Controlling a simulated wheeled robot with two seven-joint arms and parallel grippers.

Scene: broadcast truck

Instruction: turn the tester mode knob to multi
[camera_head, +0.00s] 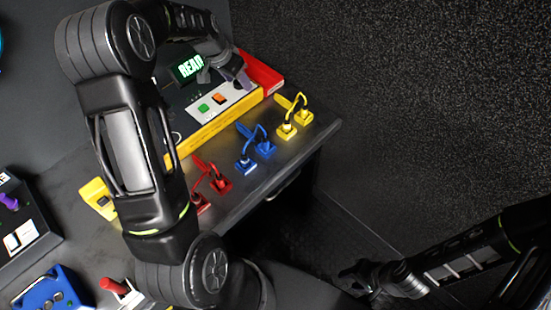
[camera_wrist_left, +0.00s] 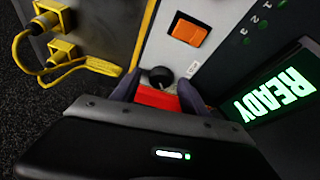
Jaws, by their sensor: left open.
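The tester (camera_head: 215,122) is a dark box with a yellow edge and a pale control strip on the bench. Its green-lit display (camera_head: 188,68) is partly covered in the head view and reads READY in the wrist view (camera_wrist_left: 275,95). A small dark round knob (camera_wrist_left: 161,77) sits on the pale strip near a red end piece. In the head view my gripper hides it. My left gripper (camera_head: 238,78) is over that end of the tester. In the wrist view its open fingers (camera_wrist_left: 157,92) point at the knob, one to each side. My right gripper (camera_head: 362,278) hangs low, away from the bench.
The strip carries an orange button (camera_head: 219,98) and a green button (camera_head: 203,108). Yellow (camera_head: 287,131), blue (camera_head: 245,167) and red (camera_head: 221,184) plugs with cables line the bench front. A yellow device (camera_head: 98,197) and a blue box (camera_head: 50,290) lie left.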

